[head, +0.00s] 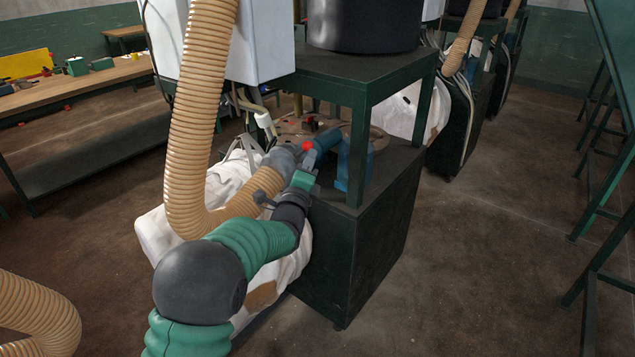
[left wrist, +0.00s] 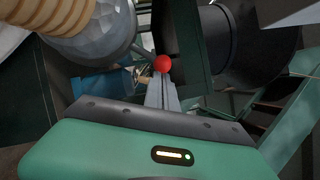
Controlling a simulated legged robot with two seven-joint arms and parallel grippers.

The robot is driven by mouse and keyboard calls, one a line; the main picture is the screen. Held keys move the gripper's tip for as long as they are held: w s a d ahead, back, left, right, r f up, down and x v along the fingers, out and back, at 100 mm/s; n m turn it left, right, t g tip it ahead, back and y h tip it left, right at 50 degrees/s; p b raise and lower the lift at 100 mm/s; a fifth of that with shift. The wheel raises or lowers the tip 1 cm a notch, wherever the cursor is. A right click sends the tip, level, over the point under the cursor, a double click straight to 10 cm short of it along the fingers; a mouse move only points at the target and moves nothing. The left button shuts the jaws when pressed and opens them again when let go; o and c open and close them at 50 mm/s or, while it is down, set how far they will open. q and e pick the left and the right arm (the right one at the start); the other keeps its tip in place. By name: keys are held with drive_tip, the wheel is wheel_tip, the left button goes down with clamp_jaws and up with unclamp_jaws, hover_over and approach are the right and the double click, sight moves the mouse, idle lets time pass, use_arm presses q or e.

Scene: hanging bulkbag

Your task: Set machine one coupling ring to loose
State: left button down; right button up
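The grey coupling ring (head: 279,160) sits at the end of the ribbed tan hose on the nearest machine. In the left wrist view the ring (left wrist: 108,32) is large at upper left, and a thin lever runs from it to a red ball knob (left wrist: 163,63). The knob (head: 306,146) also shows in the head view. My left gripper (head: 309,158) is beside the ring. In the wrist view its fingers (left wrist: 164,82) lie close together, with the knob at their tips. I cannot tell whether they touch it. My right gripper is out of view.
A dark green machine frame (head: 361,150) stands just right of the gripper. A white bulk bag (head: 235,178) hangs below the hose. A workbench (head: 85,82) is at left, and open floor (head: 470,250) lies at right.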

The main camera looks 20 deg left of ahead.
sight(303, 148)
use_arm(q)
drive_tip(key=shift+w+a+r+n+g+p, duration=0.2)
drive_tip(key=shift+a+r+n+g+p, duration=0.2)
drive_tip(key=shift+r+n, duration=0.35)
drive_tip(key=shift+w+a+r, duration=0.15)
drive_tip(key=shift+a+r, duration=0.25)
drive_tip(key=shift+a, duration=0.1)
drive_tip(key=shift+r, duration=0.2)
drive_tip(key=shift+a+r, duration=0.15)
